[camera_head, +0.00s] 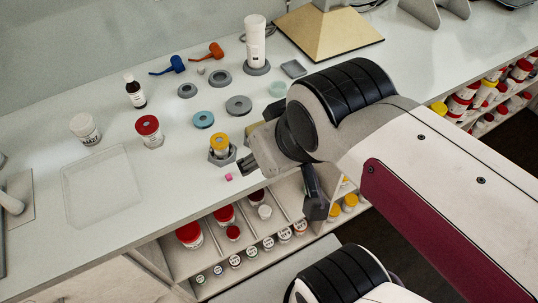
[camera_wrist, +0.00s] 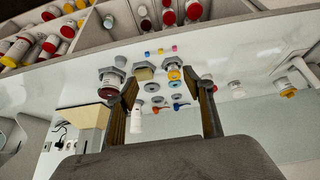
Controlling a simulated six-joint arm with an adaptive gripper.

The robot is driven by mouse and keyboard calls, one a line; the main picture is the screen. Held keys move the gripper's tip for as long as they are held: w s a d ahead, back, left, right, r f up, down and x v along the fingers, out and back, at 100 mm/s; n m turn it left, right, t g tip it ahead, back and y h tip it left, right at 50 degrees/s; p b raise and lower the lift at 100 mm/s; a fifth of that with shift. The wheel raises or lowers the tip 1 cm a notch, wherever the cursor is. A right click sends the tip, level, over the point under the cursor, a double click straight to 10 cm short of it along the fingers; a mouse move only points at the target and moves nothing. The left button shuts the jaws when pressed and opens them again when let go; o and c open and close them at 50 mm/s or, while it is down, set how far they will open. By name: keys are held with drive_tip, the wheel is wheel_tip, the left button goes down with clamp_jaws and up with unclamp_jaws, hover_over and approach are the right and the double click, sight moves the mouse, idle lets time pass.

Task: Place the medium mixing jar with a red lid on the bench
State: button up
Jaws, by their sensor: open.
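Several red-lidded jars of differing sizes stand in the open shelf below the bench. A large-looking one (camera_head: 189,235) is at its left, another (camera_head: 224,215) beside it, and a smaller one (camera_head: 233,232) in front; I cannot tell which is the medium mixing jar. Red-lidded jars (camera_wrist: 168,17) also show at the top of the wrist view. One red-lidded jar (camera_head: 148,130) stands on the pale bench (camera_head: 110,222). My gripper (camera_head: 280,184) is open and empty near the bench's front edge. Its spread fingers (camera_wrist: 163,108) show in the wrist view, with nothing held.
A yellow-lidded jar (camera_head: 220,146) sits in a grey holder near my gripper. A white-lidded jar (camera_head: 85,129), a brown bottle (camera_head: 134,91) and a clear tray (camera_head: 72,205) are left. Grey and blue rings (camera_head: 203,119) lie mid-bench. A tall white container (camera_head: 255,42) stands behind.

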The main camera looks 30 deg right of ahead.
sight(157, 133)
drive_tip(key=shift+s+a, duration=0.2)
drive_tip(key=shift+s, duration=0.4)
drive_tip(key=shift+o, duration=0.6)
drive_tip(key=w+f+n+t, duration=0.2)
drive_tip(key=w, duration=0.9)
drive_tip(key=w+f+n+t, duration=0.1)
drive_tip(key=w+f+t, duration=0.15)
drive_tip(key=w, duration=0.75)
drive_tip(key=w+a+f+n+y, duration=0.1)
drive_tip(key=w+a+f+y, duration=0.1)
drive_tip(key=a+f, duration=0.1)
drive_tip(key=w+a+f+n+y, duration=0.1)
drive_tip(key=w+a+f+y, duration=0.1)
drive_tip(key=w+a+f, duration=0.1)
drive_tip(key=w+a+f+n+y, duration=0.2)
drive_tip(key=a+f+y, duration=0.1)
drive_tip(key=a, duration=0.2)
drive_tip(key=shift+w+a+f+t, duration=0.15)
drive_tip(key=shift+a+f+t, duration=0.1)
drive_tip(key=shift+t, duration=0.1)
drive_tip(key=shift+a+f+y, duration=0.3)
drive_tip(key=shift+a+y, duration=0.3)
drive_tip(key=shift+a, duration=0.05)
